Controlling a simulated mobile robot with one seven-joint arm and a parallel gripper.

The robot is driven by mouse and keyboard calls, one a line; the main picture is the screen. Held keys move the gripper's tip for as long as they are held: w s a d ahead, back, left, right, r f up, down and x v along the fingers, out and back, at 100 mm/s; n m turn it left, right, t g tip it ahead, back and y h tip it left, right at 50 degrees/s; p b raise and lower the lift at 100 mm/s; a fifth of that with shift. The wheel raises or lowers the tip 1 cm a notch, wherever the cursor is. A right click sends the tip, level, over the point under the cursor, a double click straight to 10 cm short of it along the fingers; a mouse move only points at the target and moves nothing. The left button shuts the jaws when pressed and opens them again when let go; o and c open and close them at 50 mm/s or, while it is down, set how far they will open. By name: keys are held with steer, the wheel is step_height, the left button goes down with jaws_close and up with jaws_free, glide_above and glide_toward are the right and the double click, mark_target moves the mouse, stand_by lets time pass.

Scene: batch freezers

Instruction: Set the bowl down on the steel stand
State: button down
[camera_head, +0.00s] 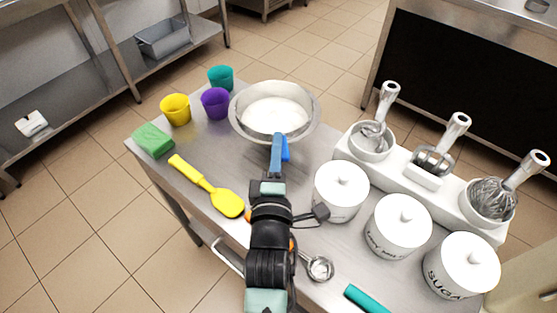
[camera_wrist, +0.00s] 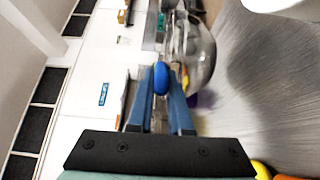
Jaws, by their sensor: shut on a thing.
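The round steel bowl (camera_head: 241,124) is over the far end of the steel-topped stand (camera_head: 187,147) in the head view, pale white inside. My gripper (camera_head: 279,143) reaches its near side, and its blue fingers are shut on a bright blue piece (camera_wrist: 160,78) at the bowl's edge. In the wrist view, the bowl's shiny wall (camera_wrist: 200,48) is just beyond and right of the fingertips (camera_wrist: 161,82). The bowl's underside is hidden, so I cannot tell whether it touches the top.
Yellow (camera_head: 175,110), purple (camera_head: 215,103) and teal (camera_head: 221,78) cups are left of the bowl. A green sponge (camera_head: 153,141) and yellow spatula (camera_head: 208,187) lie nearer. White lidded jars (camera_head: 398,227) and a white tool holder (camera_head: 412,178) crowd the right.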

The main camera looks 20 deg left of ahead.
steer(key=shift+f+b, duration=0.35)
steer(key=shift+f, duration=1.25)
steer(key=shift+f, duration=0.15)
steer(key=c, duration=0.8)
jaws_free()
steer(key=shift+f, duration=0.1)
steer(key=shift+c, duration=0.2)
steer(key=v, duration=1.2)
